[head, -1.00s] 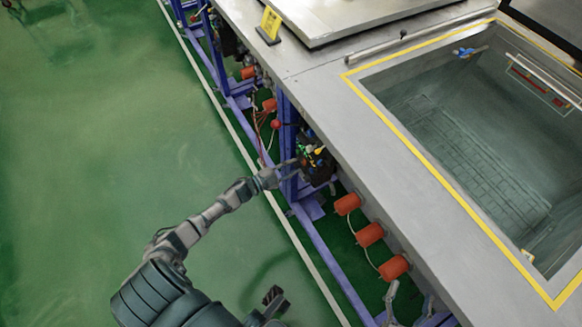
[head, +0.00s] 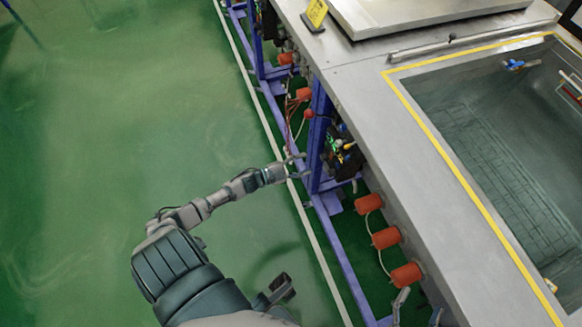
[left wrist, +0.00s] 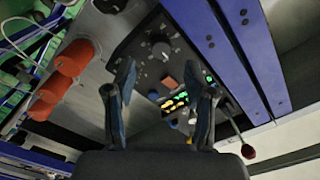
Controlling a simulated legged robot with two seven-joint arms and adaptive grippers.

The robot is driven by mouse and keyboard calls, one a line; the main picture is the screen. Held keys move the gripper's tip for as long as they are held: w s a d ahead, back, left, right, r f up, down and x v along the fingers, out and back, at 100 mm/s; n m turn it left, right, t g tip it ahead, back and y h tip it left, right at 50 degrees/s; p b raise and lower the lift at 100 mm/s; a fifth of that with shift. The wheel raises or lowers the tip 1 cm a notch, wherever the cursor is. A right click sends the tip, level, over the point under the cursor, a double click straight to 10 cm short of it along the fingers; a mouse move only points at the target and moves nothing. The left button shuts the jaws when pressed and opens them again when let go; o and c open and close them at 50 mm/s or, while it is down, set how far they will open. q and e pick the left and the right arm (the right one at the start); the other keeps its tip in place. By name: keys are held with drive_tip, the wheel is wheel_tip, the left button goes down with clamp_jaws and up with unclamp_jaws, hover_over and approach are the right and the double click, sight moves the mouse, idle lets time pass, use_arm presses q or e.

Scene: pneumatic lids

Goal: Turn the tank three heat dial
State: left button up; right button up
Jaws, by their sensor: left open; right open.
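A dark control panel (head: 342,154) with small lit lights sits under the tank edge, beside a blue post. No label is readable to tell which knob is the heat dial. My left gripper (head: 299,166) is open and empty, just left of the blue post and apart from the panel. Its spread fingers (left wrist: 160,92) frame the panel's lower part. My right gripper (head: 419,307) is open at the bottom edge.
The blue frame post (head: 318,135) stands between my left gripper and the panel. Several orange cylinders (head: 369,203) hang along the tank side. The metal tank top (head: 425,170) overhangs on the right. Open green floor (head: 110,150) lies to the left.

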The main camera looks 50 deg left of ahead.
use_arm(q)
drive_tip(key=v, duration=0.6)
idle(0.4)
